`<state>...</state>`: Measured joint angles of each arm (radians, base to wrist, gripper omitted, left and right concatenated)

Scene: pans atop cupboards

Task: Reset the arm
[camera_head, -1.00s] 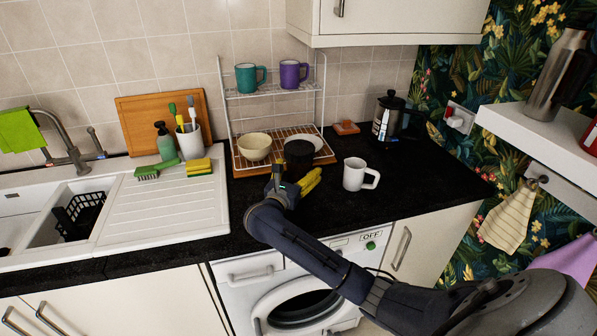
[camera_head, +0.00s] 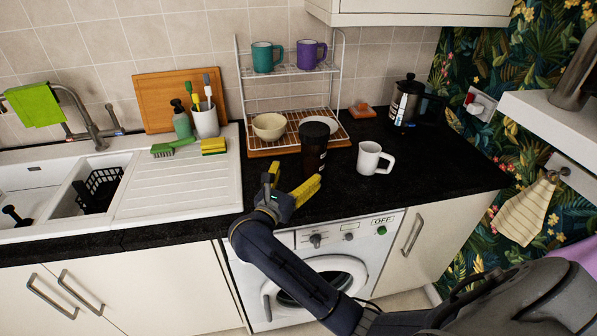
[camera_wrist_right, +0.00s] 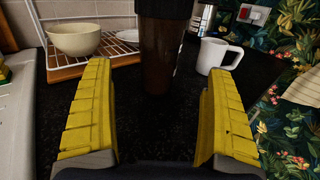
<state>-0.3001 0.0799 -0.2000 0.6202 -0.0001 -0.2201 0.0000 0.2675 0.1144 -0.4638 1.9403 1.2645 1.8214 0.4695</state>
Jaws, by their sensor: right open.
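My right gripper (camera_head: 291,187) is open and empty, with yellow fingers, just above the front of the black worktop. In the right wrist view its two fingers (camera_wrist_right: 158,110) are spread apart with bare worktop between them. A dark brown jar with a black lid (camera_head: 314,150) stands upright beyond the fingertips, and it also shows in the right wrist view (camera_wrist_right: 160,50). The jar stands apart from the fingers. My left gripper is not in view.
A white mug (camera_head: 370,158) stands right of the jar. Behind are a wire rack (camera_head: 290,72) with mugs, a bowl (camera_head: 269,126) and a plate. A cafetiere (camera_head: 405,102) stands at the back right. The sink (camera_head: 60,190) is at the left. A white shelf (camera_head: 535,118) juts out at the right.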

